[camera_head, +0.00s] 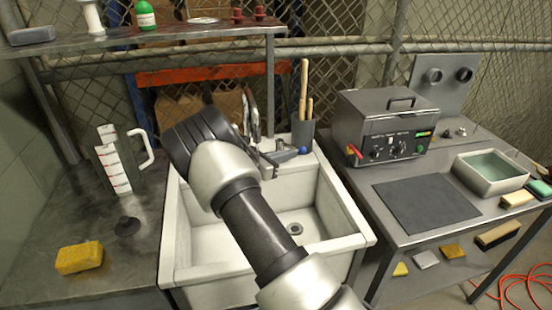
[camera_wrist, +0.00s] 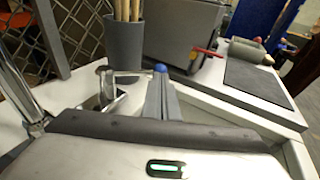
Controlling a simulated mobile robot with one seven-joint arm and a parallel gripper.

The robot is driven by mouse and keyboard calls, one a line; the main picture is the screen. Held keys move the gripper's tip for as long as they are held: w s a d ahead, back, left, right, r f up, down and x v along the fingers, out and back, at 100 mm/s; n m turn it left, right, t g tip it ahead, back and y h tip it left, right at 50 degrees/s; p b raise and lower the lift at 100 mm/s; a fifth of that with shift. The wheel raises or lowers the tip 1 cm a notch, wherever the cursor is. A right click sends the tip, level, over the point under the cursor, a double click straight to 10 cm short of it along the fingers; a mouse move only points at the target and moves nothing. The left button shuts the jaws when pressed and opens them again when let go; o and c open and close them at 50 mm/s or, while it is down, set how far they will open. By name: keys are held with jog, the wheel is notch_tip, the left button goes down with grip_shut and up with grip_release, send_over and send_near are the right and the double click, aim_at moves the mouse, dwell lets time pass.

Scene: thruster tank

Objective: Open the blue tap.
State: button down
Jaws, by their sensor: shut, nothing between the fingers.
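The blue tap (camera_head: 303,150) shows as a small blue knob at the back right rim of the white sink. In the wrist view the blue knob (camera_wrist: 160,68) sits just beyond the fingertips, in line with a thin metal lever. My gripper (camera_head: 291,154) is shut and empty, its grey fingers pointing at the knob. In the wrist view the fingers (camera_wrist: 161,86) appear very close to it; I cannot tell whether they touch. A chrome spout (camera_head: 251,108) rises behind my arm, which hides part of the tap fittings.
The white sink (camera_head: 342,205) lies under my arm. A grey holder (camera_head: 302,133) with wooden sticks stands just behind the knob. A metal control box (camera_head: 384,133) is to the right. A measuring jug (camera_head: 114,160) and yellow sponge (camera_head: 80,257) are on the left counter.

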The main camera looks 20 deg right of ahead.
aim_at(301, 150)
jog(key=shift+x, duration=1)
jog(key=shift+d, duration=0.3)
jog(key=x, duration=0.1)
jog(key=b, duration=0.1)
jog(key=x, duration=0.1)
jog(key=shift+d+r, duration=0.2)
jog(key=shift+d, duration=0.2)
jog(key=shift+a+r, duration=0.1)
jog(key=shift+a, duration=0.05)
